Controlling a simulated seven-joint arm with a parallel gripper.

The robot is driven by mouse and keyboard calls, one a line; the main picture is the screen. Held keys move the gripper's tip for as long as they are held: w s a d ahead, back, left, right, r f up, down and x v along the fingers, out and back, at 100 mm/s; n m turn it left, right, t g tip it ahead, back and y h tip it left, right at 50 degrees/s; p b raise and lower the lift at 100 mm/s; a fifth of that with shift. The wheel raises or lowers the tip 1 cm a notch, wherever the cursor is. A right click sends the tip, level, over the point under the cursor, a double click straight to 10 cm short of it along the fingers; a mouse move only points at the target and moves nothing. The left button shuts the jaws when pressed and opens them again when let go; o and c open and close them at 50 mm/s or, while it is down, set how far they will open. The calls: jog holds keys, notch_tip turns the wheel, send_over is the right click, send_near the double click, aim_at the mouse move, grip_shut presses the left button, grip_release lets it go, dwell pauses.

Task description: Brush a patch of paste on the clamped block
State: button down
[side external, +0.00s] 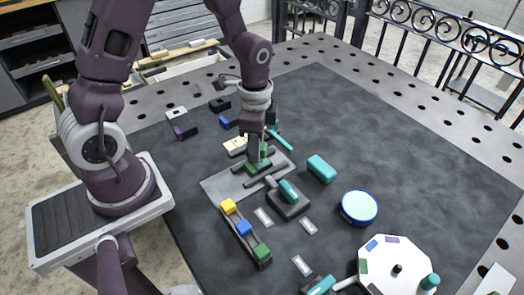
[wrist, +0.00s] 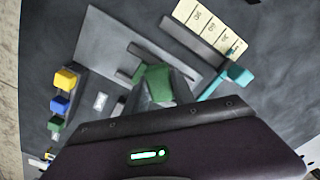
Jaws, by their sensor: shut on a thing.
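A green block (side external: 257,165) sits between dark bars on a grey plate (side external: 218,188) in the side view. My gripper (side external: 256,156) points down at this plate and is shut on the green block; its fingers partly hide it. In the wrist view the green block (wrist: 155,82) shows at the fingertips, between two grey bars. A teal handle (side external: 280,138) lies beside the plate; it also shows in the wrist view (wrist: 226,79). A round blue-and-white tin (side external: 360,208) stands to the right. I cannot make out a brush or paste for certain.
A dark rack (side external: 262,264) carries yellow, blue and green blocks. A dark base with a teal piece (side external: 287,192), a teal block (side external: 320,168) and a white octagonal plate (side external: 396,268) stand nearby. A cream marked panel (side external: 235,146) is behind.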

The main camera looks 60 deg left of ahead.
jog(key=shift+w+a, duration=0.1)
jog(key=shift+a, duration=0.55)
jog(key=shift+d, duration=2.95)
jog(key=shift+a+f, duration=0.1)
jog(key=shift+a, duration=2.65)
jog(key=shift+w+a+r, duration=0.1)
jog(key=shift+a+r, duration=0.1)
jog(key=shift+r, duration=4)
